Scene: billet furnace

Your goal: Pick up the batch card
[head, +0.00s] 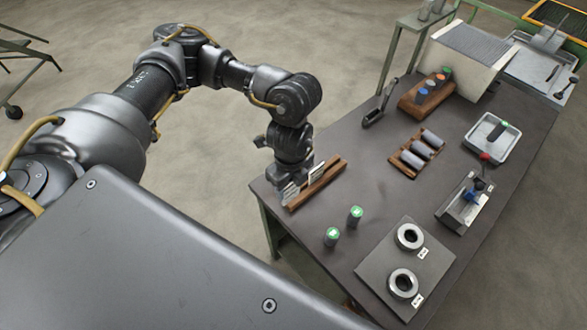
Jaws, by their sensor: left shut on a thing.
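A wooden card rack (325,184) stands at the left edge of the dark workbench. A pale card (317,168) stands upright in its slot. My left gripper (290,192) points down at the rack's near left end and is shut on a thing. That thing is small and mostly hidden by the fingers; it seems to be the batch card, still at the rack. I cannot tell whether it is clear of the slot. My right gripper is not in view.
Two green-topped cylinders (343,226) stand in front of the rack. A plate with two rings (407,262), a wooden tray of grey cylinders (418,153), a wooden block with coloured pieces (427,95), a white tray (492,137) and a metal fixture (462,202) occupy the bench.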

